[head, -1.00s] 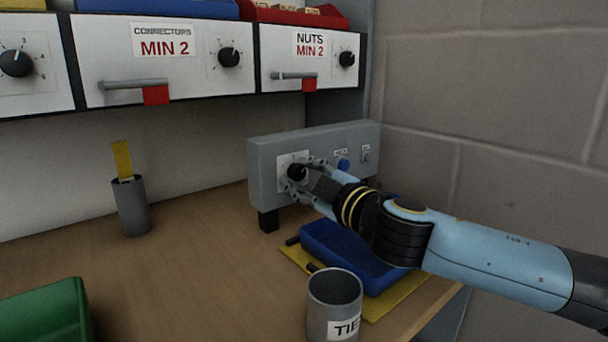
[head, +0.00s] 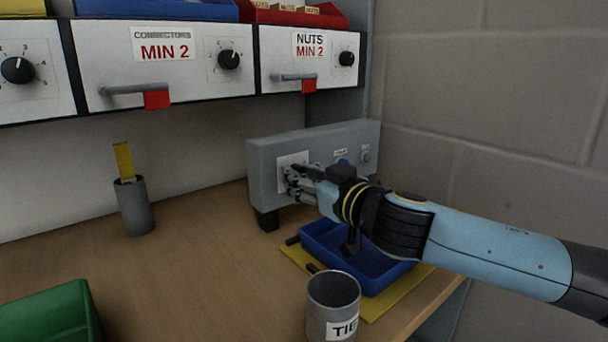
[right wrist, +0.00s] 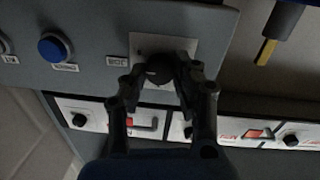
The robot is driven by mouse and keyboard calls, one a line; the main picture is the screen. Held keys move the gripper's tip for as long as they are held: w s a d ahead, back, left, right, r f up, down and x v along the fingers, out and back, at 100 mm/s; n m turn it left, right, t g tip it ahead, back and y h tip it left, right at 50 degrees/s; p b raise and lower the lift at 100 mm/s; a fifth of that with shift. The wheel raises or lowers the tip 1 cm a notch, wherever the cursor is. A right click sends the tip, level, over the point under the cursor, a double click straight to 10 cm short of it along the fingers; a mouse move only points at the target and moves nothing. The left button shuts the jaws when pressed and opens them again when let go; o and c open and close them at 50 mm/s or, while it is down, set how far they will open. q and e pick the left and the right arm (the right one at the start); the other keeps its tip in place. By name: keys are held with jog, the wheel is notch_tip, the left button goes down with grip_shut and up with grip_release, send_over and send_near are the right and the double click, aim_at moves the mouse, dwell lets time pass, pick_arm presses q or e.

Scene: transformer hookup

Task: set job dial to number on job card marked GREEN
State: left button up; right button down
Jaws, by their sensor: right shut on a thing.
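The job dial is a black knob on a white plate on the grey control box (head: 330,142). In the right wrist view the knob (right wrist: 157,70) sits between my right gripper's two fingers, and the label JOB shows beside its plate. My right gripper (head: 300,180) is shut on the knob and hides most of it in the head view; the number it points to cannot be read. A blue button (right wrist: 54,48) is on the same box. No job card marked GREEN can be made out. My left gripper is not in view.
A blue tray (head: 316,249) lies on a yellow mat below my right arm. A grey cup labelled TIE (head: 333,310), a grey holder with a yellow strip (head: 133,207) and a green bin (head: 50,320) stand on the bench. Drawers with dials are above.

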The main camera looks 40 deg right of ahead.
jog(key=shift+s+f+m, duration=0.1)
jog(key=shift+f+m, duration=0.1)
jog(key=shift+m, duration=0.2)
jog(key=c, duration=1)
grip_release()
jog(key=shift+r, duration=0.1)
notch_tip(320, 180, up, 10)
